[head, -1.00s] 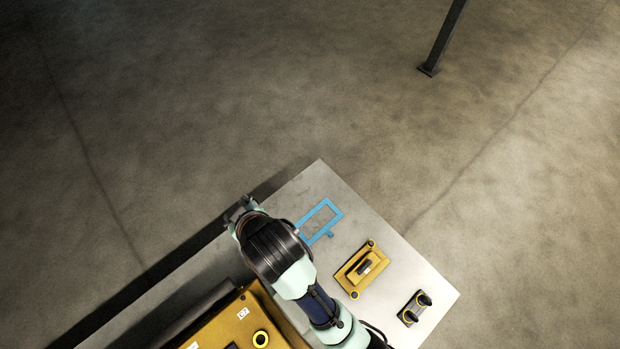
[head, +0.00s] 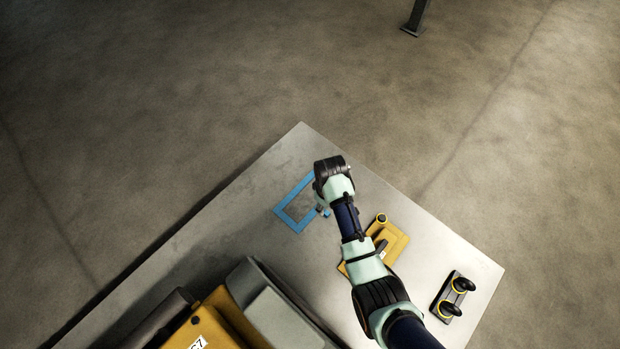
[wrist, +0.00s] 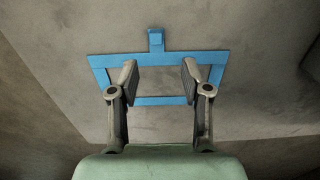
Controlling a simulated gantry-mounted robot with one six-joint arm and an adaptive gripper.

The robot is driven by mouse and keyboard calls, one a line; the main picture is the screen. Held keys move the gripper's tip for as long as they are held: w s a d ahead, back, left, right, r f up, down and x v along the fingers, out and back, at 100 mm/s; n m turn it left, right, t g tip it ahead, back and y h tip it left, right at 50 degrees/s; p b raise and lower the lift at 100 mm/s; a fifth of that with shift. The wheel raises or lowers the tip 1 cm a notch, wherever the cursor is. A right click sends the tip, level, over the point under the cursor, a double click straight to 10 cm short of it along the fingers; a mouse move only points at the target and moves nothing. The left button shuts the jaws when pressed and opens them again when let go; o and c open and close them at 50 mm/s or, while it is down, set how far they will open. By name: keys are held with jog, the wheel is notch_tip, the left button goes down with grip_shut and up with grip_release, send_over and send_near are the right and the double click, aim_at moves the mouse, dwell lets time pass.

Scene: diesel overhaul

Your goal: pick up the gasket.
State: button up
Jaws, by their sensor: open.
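The gasket is a flat blue rectangular frame with a small tab on one side, lying on the grey table. In the head view the gasket (head: 283,212) is partly hidden behind my arm's end. In the wrist view the gasket (wrist: 160,58) lies under my gripper with its tab pointing up the picture. My gripper (wrist: 158,72) is open and empty, its two fingers spread over the frame, short of the tab. I cannot tell how high above the gasket the fingers are. In the head view my fingers are mostly hidden by the wrist.
A yellow plate with a knob (head: 392,242) sits right of the gasket, partly under my arm. A dark block with two round black knobs (head: 453,296) is farther right. A yellow and grey machine (head: 222,318) is at the lower left. The grey table (head: 240,200) is bare left of the gasket.

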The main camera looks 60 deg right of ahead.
aim_at(327, 213)
notch_tip(327, 213, down, 2)
jog(key=shift+f+b, duration=0.25)
jog(key=shift+b, duration=0.35)
jog(key=f+b, duration=0.2)
jog(key=f, duration=0.1)
jog(key=f+b, duration=0.2)
jog(key=shift+s+d+f, duration=0.2)
jog(key=shift+s, duration=0.15)
jog(key=shift+w+r, duration=0.1)
jog(key=shift+r, duration=0.1)
grip_shut()
